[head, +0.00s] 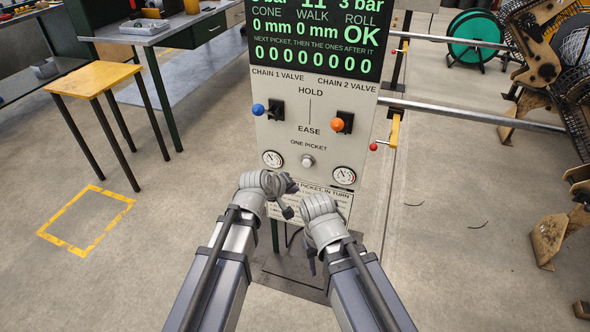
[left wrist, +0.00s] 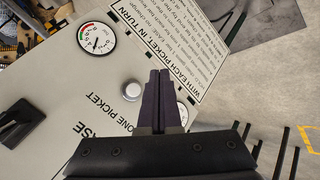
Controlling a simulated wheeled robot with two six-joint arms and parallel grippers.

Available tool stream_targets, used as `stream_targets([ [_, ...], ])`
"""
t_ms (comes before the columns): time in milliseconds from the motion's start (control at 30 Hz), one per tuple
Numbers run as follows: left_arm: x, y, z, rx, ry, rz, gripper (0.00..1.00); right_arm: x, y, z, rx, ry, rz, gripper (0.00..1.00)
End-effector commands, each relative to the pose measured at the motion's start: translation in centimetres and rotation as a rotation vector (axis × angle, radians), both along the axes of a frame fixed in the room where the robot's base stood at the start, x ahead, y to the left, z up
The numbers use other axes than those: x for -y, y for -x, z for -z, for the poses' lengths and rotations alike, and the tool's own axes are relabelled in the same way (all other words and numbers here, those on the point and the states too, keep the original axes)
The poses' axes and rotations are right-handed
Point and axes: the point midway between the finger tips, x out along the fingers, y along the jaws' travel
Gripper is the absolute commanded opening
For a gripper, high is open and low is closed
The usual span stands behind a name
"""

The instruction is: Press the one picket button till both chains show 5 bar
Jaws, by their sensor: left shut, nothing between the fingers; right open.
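The picket button (head: 307,161) is a pale round knob under the words ONE PICKET on the cream panel (head: 290,75). In the left wrist view the button (left wrist: 131,91) stands just left of my left gripper's (left wrist: 159,78) shut, empty fingertips, with a visible gap. In the head view my left gripper (head: 291,187) is below and left of the button. On the green display (head: 315,40) the right chain reads 3 bar; the left number is cut off by the frame's top.
A blue-knobbed lever (head: 258,110) and an orange-knobbed lever (head: 337,124) stick out above the button. Two dial gauges, left (head: 272,158) and right (head: 344,175), flank it. Horizontal rails (head: 470,115) and machinery lie right; a yellow-topped table (head: 95,77) stands left.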

Motion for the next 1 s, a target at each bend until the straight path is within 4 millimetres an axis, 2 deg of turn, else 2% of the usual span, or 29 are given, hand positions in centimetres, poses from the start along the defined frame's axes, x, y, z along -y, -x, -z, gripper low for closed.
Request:
stream_targets([
  [633,0.1,-0.8,0.2,0.006,0.013,-0.012,0.0,0.0,0.0,0.4,0.0,0.0,0.0,0.5],
  [767,0.4,-1.7,0.2,0.006,0.013,-0.012,0.0,0.0,0.0,0.4,0.0,0.0,0.0,0.5],
  [1000,1.3,-4.4,0.2,0.007,0.013,-0.011,0.0,0.0,0.0,0.4,0.0,0.0,0.0,0.5],
])
